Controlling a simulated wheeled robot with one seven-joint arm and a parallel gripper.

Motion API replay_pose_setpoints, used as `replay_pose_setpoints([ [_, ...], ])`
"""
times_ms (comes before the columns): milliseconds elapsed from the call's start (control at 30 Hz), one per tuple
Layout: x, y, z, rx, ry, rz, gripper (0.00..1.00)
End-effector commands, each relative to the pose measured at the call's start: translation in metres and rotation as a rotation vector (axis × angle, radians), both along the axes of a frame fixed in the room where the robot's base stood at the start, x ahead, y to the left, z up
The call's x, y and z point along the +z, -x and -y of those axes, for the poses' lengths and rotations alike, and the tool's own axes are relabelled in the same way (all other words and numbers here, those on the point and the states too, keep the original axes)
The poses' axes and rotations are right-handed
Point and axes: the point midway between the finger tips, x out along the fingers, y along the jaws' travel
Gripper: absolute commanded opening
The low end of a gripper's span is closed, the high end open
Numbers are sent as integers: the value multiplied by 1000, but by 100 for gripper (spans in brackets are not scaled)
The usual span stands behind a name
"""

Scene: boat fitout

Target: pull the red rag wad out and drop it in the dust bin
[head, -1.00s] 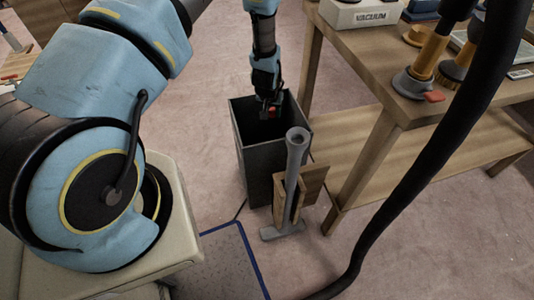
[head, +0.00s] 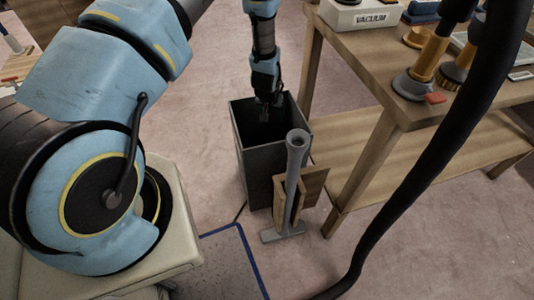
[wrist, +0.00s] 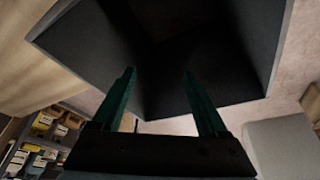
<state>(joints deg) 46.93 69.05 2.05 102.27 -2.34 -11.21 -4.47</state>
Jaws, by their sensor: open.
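The dust bin (head: 262,165) is a dark grey, open-topped square bin on the floor, left of the wooden bench. My gripper (head: 265,116) points down at the bin's mouth, with its fingertips inside the opening. In the wrist view my gripper (wrist: 160,80) has its two fingers apart with nothing between them, and the dark inside of the bin (wrist: 210,50) is beyond them.
A grey nozzle tool (head: 293,185) stands upright in a wooden holder at the bin's front right. The wooden bench (head: 385,135) stands to the right, carrying a vacuum box (head: 360,15) and brushes. A black hose (head: 430,160) crosses the right side. Floor left of the bin is clear.

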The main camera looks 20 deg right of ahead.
Motion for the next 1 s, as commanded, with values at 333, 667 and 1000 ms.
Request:
replay_pose_setpoints([
  [333,56,15,-12,0,3,2,76],
  [667,93,26,-22,0,1,1,76],
  [1000,97,27,-23,0,0,0,76],
])
